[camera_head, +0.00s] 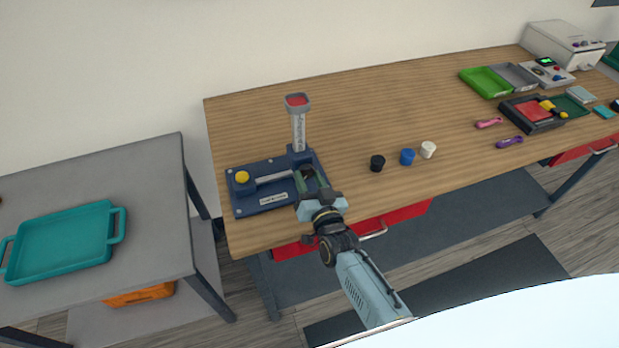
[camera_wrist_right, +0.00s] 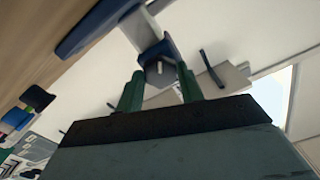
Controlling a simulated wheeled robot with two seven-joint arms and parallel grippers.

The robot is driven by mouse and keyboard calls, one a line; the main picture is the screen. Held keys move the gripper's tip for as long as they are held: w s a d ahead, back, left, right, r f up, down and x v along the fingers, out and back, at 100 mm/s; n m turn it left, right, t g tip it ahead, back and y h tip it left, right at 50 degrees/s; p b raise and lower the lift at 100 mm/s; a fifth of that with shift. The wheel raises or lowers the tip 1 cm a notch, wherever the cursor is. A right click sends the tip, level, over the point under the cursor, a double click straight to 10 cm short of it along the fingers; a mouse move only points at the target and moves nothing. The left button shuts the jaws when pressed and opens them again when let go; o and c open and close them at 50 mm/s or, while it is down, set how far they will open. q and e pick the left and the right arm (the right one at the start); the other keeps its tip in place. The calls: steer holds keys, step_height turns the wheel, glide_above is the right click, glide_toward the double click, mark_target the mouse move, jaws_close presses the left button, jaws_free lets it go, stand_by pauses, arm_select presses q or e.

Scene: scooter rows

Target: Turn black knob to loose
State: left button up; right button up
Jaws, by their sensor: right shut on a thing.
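A dark blue fixture (camera_head: 262,205) with a yellow button and an upright grey post with a red top sits at the left end of the wooden table. My right gripper (camera_head: 311,184) is at the fixture's right side, its fingers low against it. In the right wrist view, the two green fingers (camera_wrist_right: 160,82) stand either side of a small dark grey part (camera_wrist_right: 158,70) below a blue block. The gripper is shut on this part, which I take to be the black knob; fingers and gripper body hide most of it, and its turn angle cannot be read.
A black cap (camera_head: 377,163), a blue cap (camera_head: 407,156) and a white cap (camera_head: 428,150) stand right of the fixture. Green and grey bins (camera_head: 487,83) are farther right. A teal tray (camera_head: 60,240) lies on the grey side table. The wooden table's middle back is clear.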

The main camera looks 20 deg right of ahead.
steer(key=n, duration=0.4)
steer(key=shift+n, duration=0.3)
steer(key=n, duration=0.5)
steer(key=shift+n, duration=0.3)
steer(key=o, duration=1)
steer(key=s, duration=1.3)
steer(key=shift+s+d, duration=0.25)
steer(key=shift+d, duration=0.05)
